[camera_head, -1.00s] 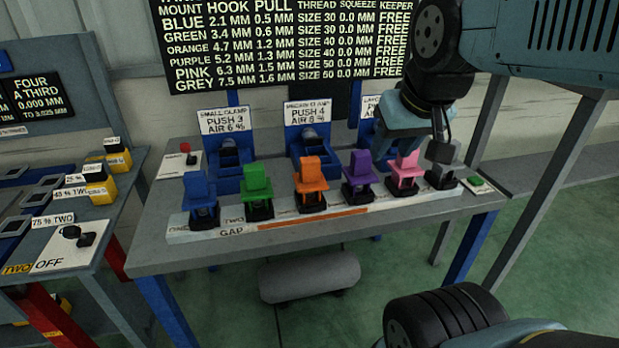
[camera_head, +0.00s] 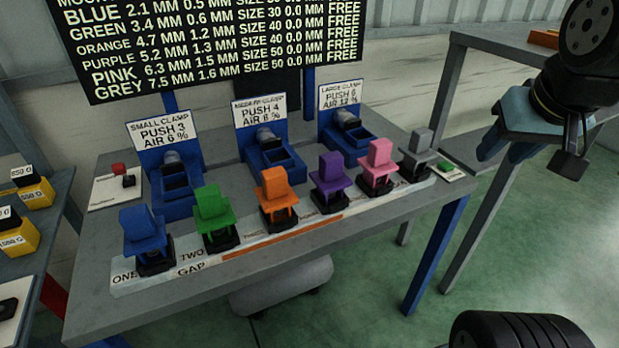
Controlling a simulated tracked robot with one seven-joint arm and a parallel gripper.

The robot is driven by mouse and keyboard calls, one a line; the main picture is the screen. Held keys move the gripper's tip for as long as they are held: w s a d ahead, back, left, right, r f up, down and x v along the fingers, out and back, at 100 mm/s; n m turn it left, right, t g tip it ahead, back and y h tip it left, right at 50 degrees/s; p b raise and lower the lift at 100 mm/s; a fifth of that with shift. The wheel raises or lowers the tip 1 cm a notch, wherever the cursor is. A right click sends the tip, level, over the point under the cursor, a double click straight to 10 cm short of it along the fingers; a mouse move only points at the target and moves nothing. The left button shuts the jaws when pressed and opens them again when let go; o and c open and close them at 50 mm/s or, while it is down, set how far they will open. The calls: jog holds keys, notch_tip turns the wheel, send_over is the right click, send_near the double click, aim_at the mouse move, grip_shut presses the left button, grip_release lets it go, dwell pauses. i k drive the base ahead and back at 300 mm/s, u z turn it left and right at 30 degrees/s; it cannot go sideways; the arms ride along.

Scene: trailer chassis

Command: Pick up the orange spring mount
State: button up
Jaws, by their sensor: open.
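The orange spring mount (camera_head: 276,199) stands upright on the front strip of the workbench. It has an orange upper part on a dark base. It is third from the left in a row, between the green mount (camera_head: 213,216) and the purple mount (camera_head: 331,181). My gripper (camera_head: 568,164) hangs at the upper right, well apart from the orange mount and beyond the right end of the row. It is open, and I see nothing held in it. Its fingertips are dark and hard to make out.
The blue mount (camera_head: 144,236), pink mount (camera_head: 378,165) and grey mount (camera_head: 419,154) share the strip. Blue clamps (camera_head: 176,184) with upright labels stand behind the row. A dark text board (camera_head: 215,45) rises behind. Green floor is open at the right.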

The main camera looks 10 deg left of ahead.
aim_at(276, 196)
jog(key=u, duration=0.8)
jog(key=i, duration=0.1)
jog(key=z, duration=1.85)
jog(key=k, duration=2.25)
jog(key=u, duration=1.45)
jog(key=i, duration=1)
